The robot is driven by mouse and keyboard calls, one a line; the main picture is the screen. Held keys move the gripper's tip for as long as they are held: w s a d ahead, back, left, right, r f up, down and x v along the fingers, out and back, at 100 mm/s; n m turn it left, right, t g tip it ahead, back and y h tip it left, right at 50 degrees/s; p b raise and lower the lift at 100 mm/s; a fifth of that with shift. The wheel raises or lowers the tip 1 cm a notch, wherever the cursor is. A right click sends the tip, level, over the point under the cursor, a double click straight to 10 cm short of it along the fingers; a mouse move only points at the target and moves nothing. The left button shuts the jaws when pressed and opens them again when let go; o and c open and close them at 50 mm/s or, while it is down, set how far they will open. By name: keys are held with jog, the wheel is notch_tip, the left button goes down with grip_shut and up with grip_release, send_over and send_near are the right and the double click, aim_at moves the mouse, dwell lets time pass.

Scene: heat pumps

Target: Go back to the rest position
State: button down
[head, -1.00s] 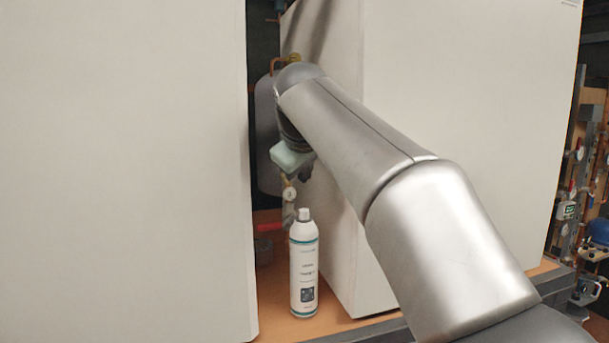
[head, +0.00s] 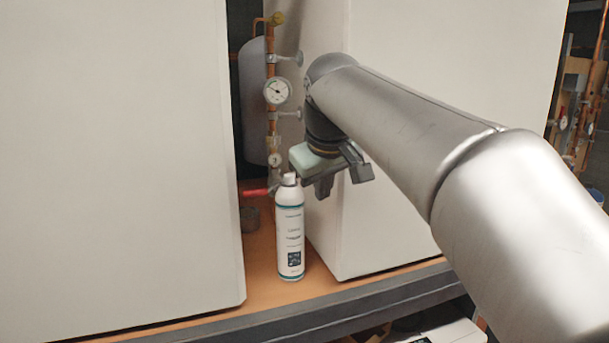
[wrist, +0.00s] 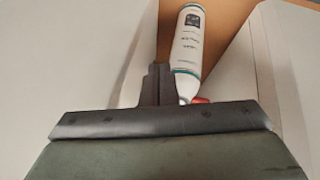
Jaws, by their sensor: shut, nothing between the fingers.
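My gripper (head: 325,188) hangs at the end of my arm, in front of the white cabinet on the right, with its fingers pointing down. It is shut and empty. It is just right of the top of a white spray can with teal bands (head: 290,232), and I see no contact. In the wrist view the shut fingers (wrist: 157,85) stand left of the can (wrist: 187,45), with nothing between them. The can stands upright on the orange shelf.
White cabinets stand left (head: 120,150) and right (head: 420,220) of a narrow gap. In the gap are a copper pipe with a pressure gauge (head: 277,91), a red-handled valve (head: 255,193) and a grey tank (head: 254,100). The orange shelf (head: 262,295) ends at a dark front edge (head: 330,318).

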jog(key=s+d+f+m+g+b, duration=0.1)
jog(key=s+d+f, duration=0.3)
jog(key=s+f, duration=0.4)
jog(key=s+d+f+m+g+b, duration=0.1)
jog(key=s+d+f+m+g, duration=0.1)
jog(key=s+f, duration=0.7)
jog(key=s+d+f+m+g+b, duration=0.1)
jog(key=s+d+f, duration=0.4)
jog(key=f, duration=1.3)
jog(key=s+m+g, duration=0.1)
jog(key=s+m, duration=0.1)
jog(key=s, duration=0.1)
jog(key=shift+s+d, duration=0.3)
jog(key=shift+s, duration=0.1)
jog(key=shift+w+r, duration=0.1)
jog(key=shift+r, duration=0.05)
